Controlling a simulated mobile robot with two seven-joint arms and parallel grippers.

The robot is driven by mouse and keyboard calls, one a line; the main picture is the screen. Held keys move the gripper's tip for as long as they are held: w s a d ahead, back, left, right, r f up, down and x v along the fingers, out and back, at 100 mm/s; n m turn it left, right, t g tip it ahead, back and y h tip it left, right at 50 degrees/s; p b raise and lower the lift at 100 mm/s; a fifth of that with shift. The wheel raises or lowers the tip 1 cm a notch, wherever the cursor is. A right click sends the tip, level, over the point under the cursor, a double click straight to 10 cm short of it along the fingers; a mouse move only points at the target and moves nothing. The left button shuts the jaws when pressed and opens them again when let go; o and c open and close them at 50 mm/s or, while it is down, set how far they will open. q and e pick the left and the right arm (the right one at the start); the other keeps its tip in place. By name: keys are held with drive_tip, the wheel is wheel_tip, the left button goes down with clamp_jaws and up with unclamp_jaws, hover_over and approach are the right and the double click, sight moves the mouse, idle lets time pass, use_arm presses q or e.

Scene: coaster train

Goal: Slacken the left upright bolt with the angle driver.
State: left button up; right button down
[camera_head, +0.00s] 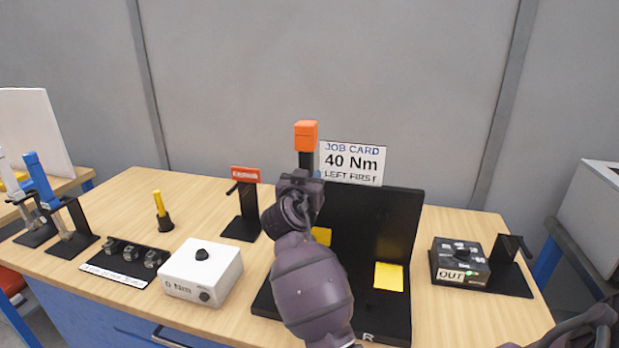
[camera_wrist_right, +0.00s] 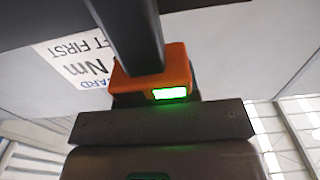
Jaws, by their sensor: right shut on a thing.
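My right gripper (camera_head: 302,182) is shut on the angle driver (camera_head: 306,135), which has an orange block on top of a black shaft. It stands roughly upright in front of the black fixture (camera_head: 405,215). In the right wrist view the driver's orange part (camera_wrist_right: 185,75) carries a lit green display, next to a dark bar. The fixture has an upright back panel and a base marked R at the front right. My right arm covers the fixture's left side, so the left upright bolt is hidden.
A job card (camera_head: 352,163) reads 40 Nm, left first. A white box (camera_head: 201,270) reads 0 Nm. A red-labelled stand (camera_head: 245,205), a socket tray (camera_head: 125,262) and a yellow-handled tool (camera_head: 160,205) stand left. A black box (camera_head: 460,262) marked OUT sits right. Yellow pads (camera_head: 388,277) are on the fixture.

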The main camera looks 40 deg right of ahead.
drive_tip(key=shift+r+v, duration=0.2)
drive_tip(key=shift+v, duration=1.2)
